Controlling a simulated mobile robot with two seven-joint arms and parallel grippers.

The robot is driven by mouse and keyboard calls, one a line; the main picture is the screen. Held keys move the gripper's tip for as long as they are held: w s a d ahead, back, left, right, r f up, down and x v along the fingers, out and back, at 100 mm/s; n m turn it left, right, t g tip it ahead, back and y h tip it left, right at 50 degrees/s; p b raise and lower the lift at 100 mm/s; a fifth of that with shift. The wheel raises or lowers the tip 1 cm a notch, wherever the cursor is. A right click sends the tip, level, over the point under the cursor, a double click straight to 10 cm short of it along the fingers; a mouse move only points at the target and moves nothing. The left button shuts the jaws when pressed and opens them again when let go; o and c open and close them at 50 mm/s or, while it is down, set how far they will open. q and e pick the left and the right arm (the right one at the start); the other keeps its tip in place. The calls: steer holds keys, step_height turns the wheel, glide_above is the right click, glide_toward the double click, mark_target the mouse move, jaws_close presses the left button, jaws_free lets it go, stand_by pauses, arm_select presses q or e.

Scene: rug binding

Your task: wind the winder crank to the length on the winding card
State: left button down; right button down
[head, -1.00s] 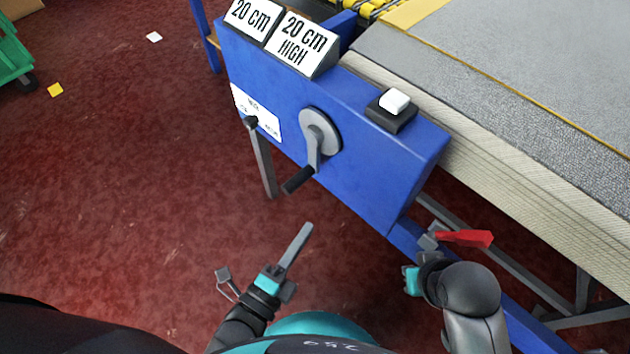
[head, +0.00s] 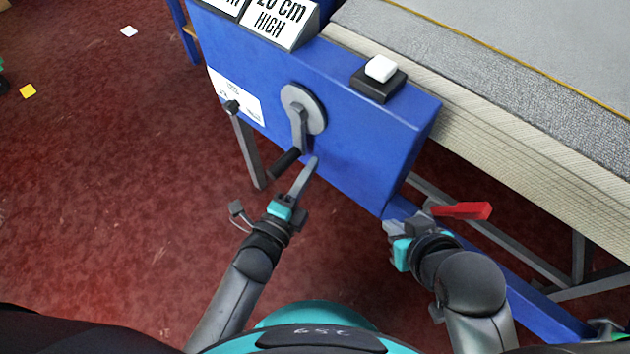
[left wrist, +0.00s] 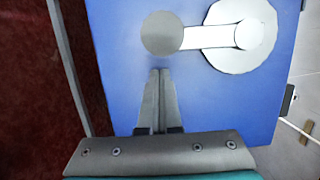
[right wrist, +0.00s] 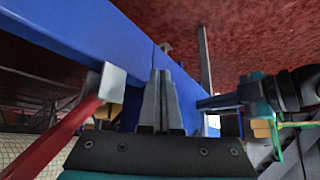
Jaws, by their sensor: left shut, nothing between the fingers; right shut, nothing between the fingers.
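The winder crank (head: 299,125) has a grey disc, a grey arm hanging down and a dark handle (head: 285,163) on the blue housing (head: 360,145). In the left wrist view the crank disc (left wrist: 242,35) is at the upper right and the round handle end (left wrist: 161,34) lies just beyond the fingertips. My left gripper (head: 313,162) is shut and empty, close beside the handle; contact cannot be told. My right gripper (head: 388,226) is shut and empty near the housing's lower right corner. The card (head: 282,22) reading "20 cm HIGH" stands on the housing, its top cut off.
A white button on a black base (head: 380,70) sits on the housing top. A red lever (head: 460,211) sticks out beside my right gripper; it also shows in the right wrist view (right wrist: 55,140). The left floor is mostly clear.

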arm_select(q)
steer(key=shift+w+a, duration=0.4)
steer(key=shift+a, duration=0.1)
arm_select(e)
steer(key=shift+w+a+t, duration=0.35)
steer(key=shift+a+t, duration=0.05)
arm_select(q)
steer(key=shift+w+a, duration=0.65)
steer(key=shift+a, duration=0.3)
arm_select(e)
steer(key=shift+s+d+g, duration=0.25)
steer(key=shift+d+g, duration=0.05)
